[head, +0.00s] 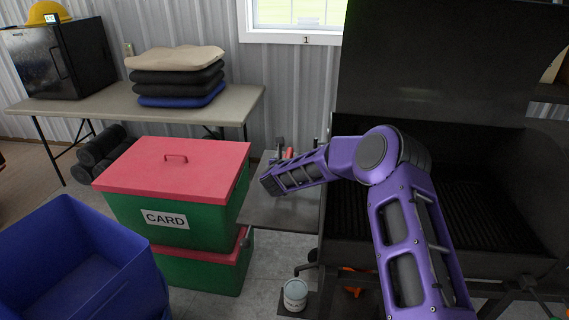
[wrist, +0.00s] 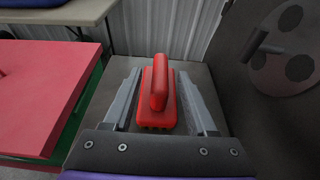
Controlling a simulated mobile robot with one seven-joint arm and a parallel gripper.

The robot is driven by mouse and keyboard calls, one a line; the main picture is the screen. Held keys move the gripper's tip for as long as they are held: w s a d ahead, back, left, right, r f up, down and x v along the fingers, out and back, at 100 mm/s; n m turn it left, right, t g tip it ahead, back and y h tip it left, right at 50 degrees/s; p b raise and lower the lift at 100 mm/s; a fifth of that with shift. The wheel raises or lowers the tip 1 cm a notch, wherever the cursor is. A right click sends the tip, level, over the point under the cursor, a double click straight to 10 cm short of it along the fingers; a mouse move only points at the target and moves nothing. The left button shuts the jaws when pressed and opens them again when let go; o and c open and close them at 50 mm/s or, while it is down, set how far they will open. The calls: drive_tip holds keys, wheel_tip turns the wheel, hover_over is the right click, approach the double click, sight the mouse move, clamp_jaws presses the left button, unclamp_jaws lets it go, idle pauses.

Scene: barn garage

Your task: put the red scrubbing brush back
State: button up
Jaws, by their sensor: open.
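The red scrubbing brush (wrist: 158,97) is in the middle of the wrist view, with its raised handle on top. It appears to rest on the grey side shelf (wrist: 197,75) of the grill. My gripper (wrist: 160,72) is open, with one finger on each side of the brush. Narrow gaps seem to show between fingers and brush; contact is hard to judge. In the head view only a small red bit of the brush (head: 289,153) shows behind my purple arm, and the side shelf (head: 270,211) is partly covered.
A red-lidded green box marked CARD (head: 175,195) stands close left of the shelf, stacked on another. The large dark grill (head: 450,190) is open at right. A blue bin (head: 75,260) is front left. A table (head: 100,104) with stacked cushions stands behind. A small can (head: 295,294) sits below.

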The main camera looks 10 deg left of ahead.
drive_tip(key=v, duration=0.9)
drive_tip(key=shift+d, duration=0.1)
